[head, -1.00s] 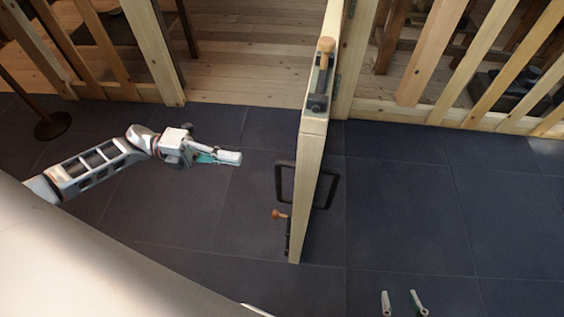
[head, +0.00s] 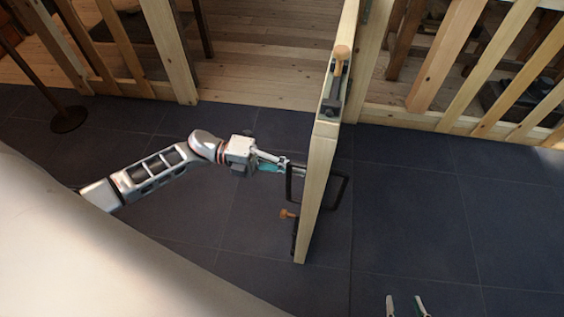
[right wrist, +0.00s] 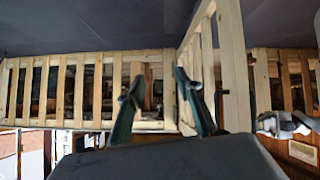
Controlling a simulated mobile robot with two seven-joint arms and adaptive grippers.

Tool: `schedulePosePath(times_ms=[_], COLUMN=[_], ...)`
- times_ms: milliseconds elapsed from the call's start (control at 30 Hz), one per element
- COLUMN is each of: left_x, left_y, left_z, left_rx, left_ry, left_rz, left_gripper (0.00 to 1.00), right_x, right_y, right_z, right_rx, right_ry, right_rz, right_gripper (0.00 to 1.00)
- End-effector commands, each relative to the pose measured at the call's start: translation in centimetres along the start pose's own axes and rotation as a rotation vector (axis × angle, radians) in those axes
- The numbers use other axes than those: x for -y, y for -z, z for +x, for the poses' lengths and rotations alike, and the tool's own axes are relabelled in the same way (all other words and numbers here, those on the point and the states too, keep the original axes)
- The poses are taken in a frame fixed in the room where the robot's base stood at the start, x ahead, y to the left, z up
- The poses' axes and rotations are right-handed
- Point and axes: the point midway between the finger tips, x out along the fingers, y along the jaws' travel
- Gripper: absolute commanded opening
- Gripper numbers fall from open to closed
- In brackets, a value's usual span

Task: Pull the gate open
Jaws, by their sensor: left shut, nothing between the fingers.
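The pale wooden gate (head: 318,172) stands swung out from the fence line, nearly edge-on in the head view, with the gap in the fence open to its left. A dark latch with a wooden knob (head: 341,53) sits on its top edge. A dark loop handle (head: 343,190) shows on its right face, and another on its left face. My left gripper (head: 298,169) is shut and empty at the left-face handle; whether it touches is unclear. My right gripper (head: 405,303) is open and empty at the bottom, right of the gate; its fingers also show in the right wrist view (right wrist: 157,90).
Slatted wooden fence runs left (head: 120,88) and right (head: 455,122) of the gap. A dark round stand base (head: 69,119) is at the far left. The dark tiled floor (head: 430,210) right of the gate is clear.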

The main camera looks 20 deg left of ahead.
Motion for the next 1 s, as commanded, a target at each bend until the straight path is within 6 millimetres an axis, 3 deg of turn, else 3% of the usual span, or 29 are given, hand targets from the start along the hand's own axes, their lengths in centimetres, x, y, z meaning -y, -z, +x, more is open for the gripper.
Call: schedulePosePath(times_ms=[467,667,1000], left_x=[0.1,0.5,-0.1], left_y=[0.1,0.2,-0.1], left_z=[0.9,5.7,15.4], left_rx=[0.005,0.058,0.109], left_ry=[0.002,0.007,0.004], left_rz=[-0.001,0.004,-0.004], left_gripper=[0.0,0.0,0.0], right_x=[-0.4,-1.0,-0.5], right_y=[0.9,2.4,-0.7], right_z=[0.2,0.1,-0.3], right_rx=[-0.015,-0.035,0.022], right_ry=[-0.006,-0.017,-0.015], right_rz=[-0.003,-0.007,0.005], right_gripper=[0.35,0.35,0.35])
